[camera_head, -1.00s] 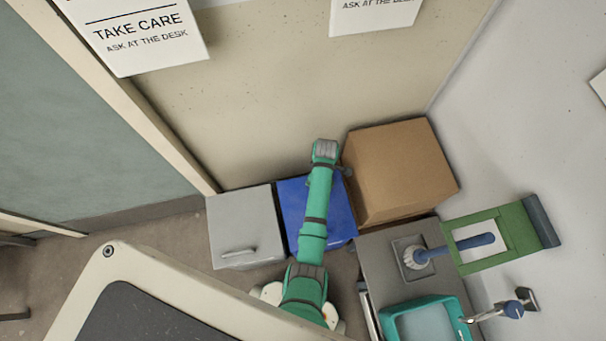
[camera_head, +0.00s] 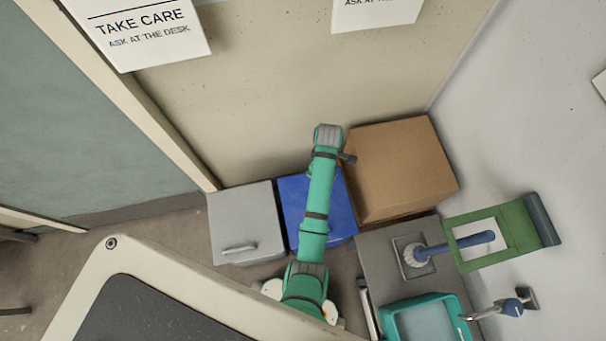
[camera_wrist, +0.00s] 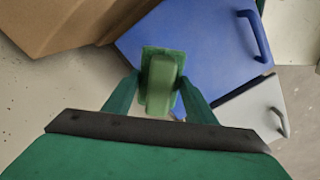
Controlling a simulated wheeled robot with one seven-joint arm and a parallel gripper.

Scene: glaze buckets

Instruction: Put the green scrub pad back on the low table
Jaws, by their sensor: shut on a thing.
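The green scrub pad (camera_wrist: 160,82) is between the fingertips of my gripper (camera_wrist: 157,92) in the wrist view. My gripper is shut on it and holds it up in front of the blue box. In the head view my green arm reaches up past the blue box, and the pad and fingers are hidden behind the arm. I cannot tell which surface, if any, is the low table. The blue box (camera_head: 338,208) shows a handle in the wrist view (camera_wrist: 205,40).
A grey box with a handle (camera_head: 245,222) stands left of the blue box. A cardboard box (camera_head: 400,170) stands to the right, against the wall.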

